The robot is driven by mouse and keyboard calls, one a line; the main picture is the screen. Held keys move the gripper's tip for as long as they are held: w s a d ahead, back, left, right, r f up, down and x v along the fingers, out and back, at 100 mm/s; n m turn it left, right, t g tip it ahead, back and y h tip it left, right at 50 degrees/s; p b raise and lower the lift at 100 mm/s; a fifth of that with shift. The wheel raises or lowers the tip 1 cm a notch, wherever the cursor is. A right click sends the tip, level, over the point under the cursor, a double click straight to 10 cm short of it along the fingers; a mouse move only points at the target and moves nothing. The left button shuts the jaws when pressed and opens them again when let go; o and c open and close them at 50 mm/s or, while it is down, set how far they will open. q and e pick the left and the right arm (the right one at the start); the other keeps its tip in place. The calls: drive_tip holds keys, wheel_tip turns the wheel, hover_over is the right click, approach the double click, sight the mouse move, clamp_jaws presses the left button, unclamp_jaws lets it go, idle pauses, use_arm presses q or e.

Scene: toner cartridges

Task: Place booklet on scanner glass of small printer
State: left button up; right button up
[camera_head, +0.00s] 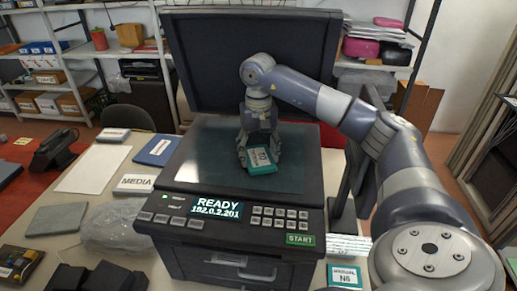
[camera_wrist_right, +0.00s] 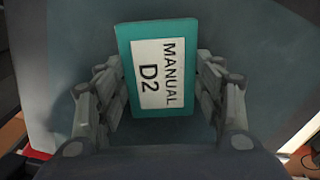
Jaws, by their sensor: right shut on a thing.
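The teal booklet (camera_head: 262,168), labelled "MANUAL D2", is over the right part of the scanner glass (camera_head: 210,150) of the small printer (camera_head: 240,262). My right gripper (camera_head: 258,152) is shut on the booklet, with a finger on each side of it. The booklet also shows in the right wrist view (camera_wrist_right: 160,70) between the fingers of the right gripper (camera_wrist_right: 162,92). I cannot tell whether the booklet touches the glass. The printer's dark lid (camera_head: 250,60) stands open behind the glass. The printer display reads "READY". My left gripper is not in view.
Left of the printer lie a white sheet (camera_head: 95,168), a blue booklet (camera_head: 157,151), a "MEDIA" box (camera_head: 135,183) and a clear plastic bag (camera_head: 112,225). Another teal booklet (camera_head: 345,276) lies at the front right, beside my right arm. The left part of the glass is clear.

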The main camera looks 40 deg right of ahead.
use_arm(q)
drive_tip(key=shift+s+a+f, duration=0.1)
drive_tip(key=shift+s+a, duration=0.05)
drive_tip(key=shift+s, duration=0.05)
use_arm(e)
drive_tip(key=shift+a, duration=0.1)
drive_tip(key=shift+f, duration=0.1)
drive_tip(key=o, duration=1.4)
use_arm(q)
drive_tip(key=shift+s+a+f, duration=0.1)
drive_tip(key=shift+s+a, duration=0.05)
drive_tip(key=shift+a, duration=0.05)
